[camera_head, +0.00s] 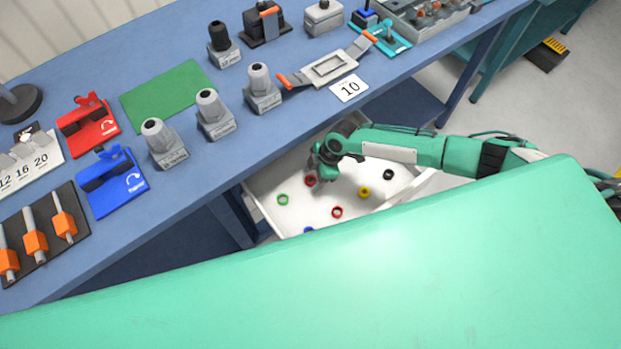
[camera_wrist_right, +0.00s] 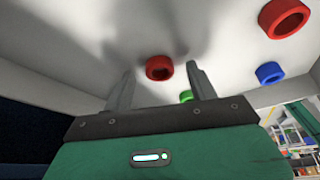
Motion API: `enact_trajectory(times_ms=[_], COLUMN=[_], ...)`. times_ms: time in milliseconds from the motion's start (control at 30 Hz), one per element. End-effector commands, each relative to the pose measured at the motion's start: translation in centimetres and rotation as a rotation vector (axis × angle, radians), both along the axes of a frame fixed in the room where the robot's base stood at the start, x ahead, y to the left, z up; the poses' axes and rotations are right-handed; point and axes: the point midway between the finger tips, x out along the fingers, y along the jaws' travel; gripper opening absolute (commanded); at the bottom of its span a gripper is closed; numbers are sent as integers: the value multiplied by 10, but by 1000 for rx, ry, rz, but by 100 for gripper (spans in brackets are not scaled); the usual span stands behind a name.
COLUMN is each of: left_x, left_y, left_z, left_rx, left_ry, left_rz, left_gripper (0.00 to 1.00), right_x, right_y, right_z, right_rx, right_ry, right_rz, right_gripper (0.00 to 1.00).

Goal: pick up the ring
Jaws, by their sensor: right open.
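Several small rings lie in an open white drawer (camera_head: 262,183). A red ring (camera_head: 310,181) lies beside my right gripper (camera_head: 321,172), which reaches down into the drawer. In the right wrist view this red ring (camera_wrist_right: 158,68) shows between the two open fingertips, with nothing gripped. It cannot be told whether the fingers touch it. A second red ring (camera_head: 337,212), a green ring (camera_head: 283,199), a yellow ring (camera_head: 364,192), a black ring (camera_head: 388,174) and a blue ring (camera_head: 308,230) lie apart in the drawer. My left gripper is not in view.
The drawer's walls stand close around my right gripper. A blue workbench (camera_head: 215,165) above it carries grey posts (camera_head: 213,115), a green mat (camera_head: 168,95), a red fixture (camera_head: 88,126), a blue fixture (camera_head: 112,184) and a card reading 10 (camera_head: 349,89).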

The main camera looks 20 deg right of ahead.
Motion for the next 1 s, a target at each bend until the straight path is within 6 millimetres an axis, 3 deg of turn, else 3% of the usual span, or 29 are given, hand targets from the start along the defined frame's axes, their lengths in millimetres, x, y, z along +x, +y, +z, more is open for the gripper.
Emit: enact_trajectory(times_ms=[267, 500, 533, 1000], left_x=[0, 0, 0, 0], left_y=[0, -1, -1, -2], left_z=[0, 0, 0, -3], left_rx=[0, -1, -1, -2], left_ry=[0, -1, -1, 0], left_rz=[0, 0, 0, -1], left_gripper=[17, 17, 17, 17], right_x=[0, 0, 0, 1], right_y=[1, 1, 1, 1], right_z=[-3, -3, -3, 5], right_rx=[0, 0, 0, 1], right_ry=[-1, -1, -1, -3], right_rz=[0, 0, 0, 1], right_gripper=[58, 13, 10, 10])
